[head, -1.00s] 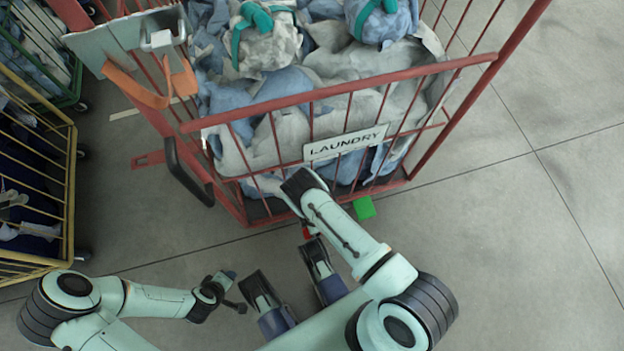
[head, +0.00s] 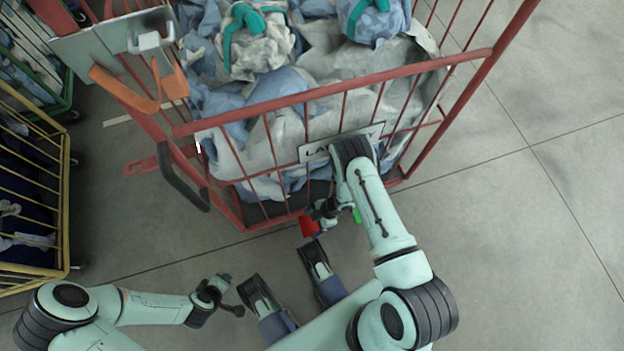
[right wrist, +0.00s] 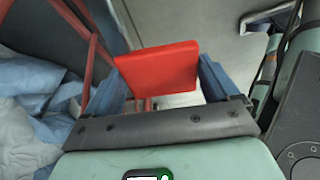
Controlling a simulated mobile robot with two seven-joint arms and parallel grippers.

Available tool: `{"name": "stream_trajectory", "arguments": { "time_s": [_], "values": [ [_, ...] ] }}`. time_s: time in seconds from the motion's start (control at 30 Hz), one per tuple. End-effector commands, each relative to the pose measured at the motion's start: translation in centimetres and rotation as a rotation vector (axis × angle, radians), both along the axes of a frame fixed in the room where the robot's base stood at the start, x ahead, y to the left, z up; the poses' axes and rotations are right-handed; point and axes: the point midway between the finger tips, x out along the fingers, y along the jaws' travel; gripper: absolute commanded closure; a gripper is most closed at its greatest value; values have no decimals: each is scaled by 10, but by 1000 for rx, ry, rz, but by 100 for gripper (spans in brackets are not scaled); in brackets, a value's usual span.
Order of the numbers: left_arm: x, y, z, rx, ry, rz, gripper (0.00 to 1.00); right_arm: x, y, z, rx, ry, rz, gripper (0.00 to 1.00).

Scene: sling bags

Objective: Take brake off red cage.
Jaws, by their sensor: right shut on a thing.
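The red cage (head: 330,92) is a wheeled frame of red bars full of laundry, with a sign on its front. A red pedal (head: 309,226) shows below its front edge, and a sliver of a green pedal (head: 356,214) shows to its right, mostly behind my right arm. My right gripper (head: 316,219) is at the red pedal, partly hidden by its wrist. In the right wrist view its blue-grey fingers sit on either side of the red pedal (right wrist: 157,68), shut on it. My left gripper (head: 230,293) is low at the left, away from the cage; its jaw opening is unclear.
A yellow cage (head: 66,190) and a green cage (head: 66,97) stand at the left. An orange strap (head: 125,92) and a black handle (head: 180,183) are at the red cage's left side. The grey floor on the right is clear.

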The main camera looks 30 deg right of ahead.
Motion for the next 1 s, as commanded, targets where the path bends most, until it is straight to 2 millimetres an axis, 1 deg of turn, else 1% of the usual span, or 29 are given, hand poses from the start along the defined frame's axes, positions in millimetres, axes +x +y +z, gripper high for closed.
{"name": "stream_trajectory", "arguments": {
  "time_s": [0.03, 0.47, 0.5, 0.53, 0.83, 0.93, 1.0],
  "values": [
    [-1, 0, 0, 0, 2, 1, 57, 0, -3, 1, -6, 0, 1, 67],
    [-2, 0, 0, 0, 5, 0, 57, -1, -7, 2, -12, 1, 0, 67],
    [-2, 0, 0, 0, 5, 0, 57, -1, -7, 2, -13, 2, 0, 9],
    [-2, 0, 0, 0, 5, 0, 57, -1, -7, 2, -13, 2, 0, 0],
    [-2, 0, 0, -2, 7, -1, 57, -1, -6, 5, -8, 1, 0, 0],
    [-6, -3, 4, -6, 14, -5, 57, -2, -11, 14, -9, 1, -3, 0],
    [-10, -5, 8, -12, 24, -10, 57, -3, -17, 25, -9, 0, -4, 0]
  ]
}}
